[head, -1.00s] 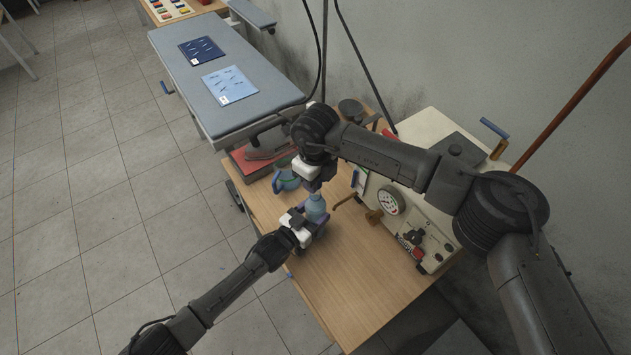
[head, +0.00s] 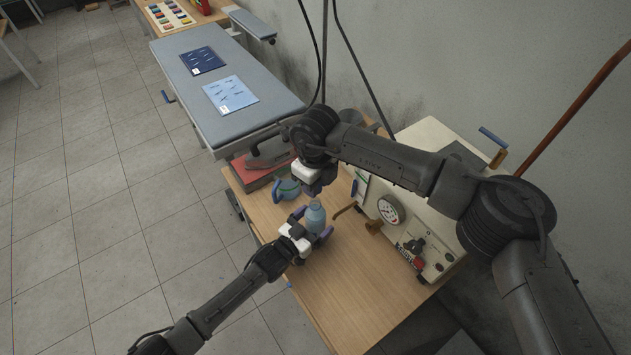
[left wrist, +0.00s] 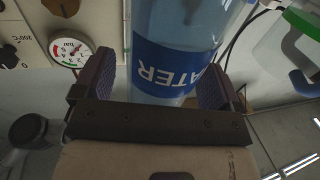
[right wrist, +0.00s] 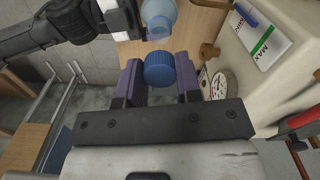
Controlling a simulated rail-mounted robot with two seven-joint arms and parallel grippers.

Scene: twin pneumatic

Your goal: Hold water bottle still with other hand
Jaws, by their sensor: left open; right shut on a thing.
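The water bottle (head: 315,218) stands on the wooden table, pale blue and uncapped. My left gripper (head: 313,224) is open, with a finger on each side of the bottle. In the left wrist view the bottle (left wrist: 190,25) with its blue label (left wrist: 165,72) rises between the spread fingers. My right gripper (right wrist: 157,80) is shut on the blue cap (right wrist: 158,70), just above and away from the bottle. In the right wrist view the bottle (right wrist: 160,14) shows its bare neck beyond the cap. In the head view the right arm hides the cap.
A beige machine with a pressure gauge (head: 390,209) stands right of the bottle. The table's front (head: 335,300) is clear. A grey padded bench (head: 230,125) stands beyond the table.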

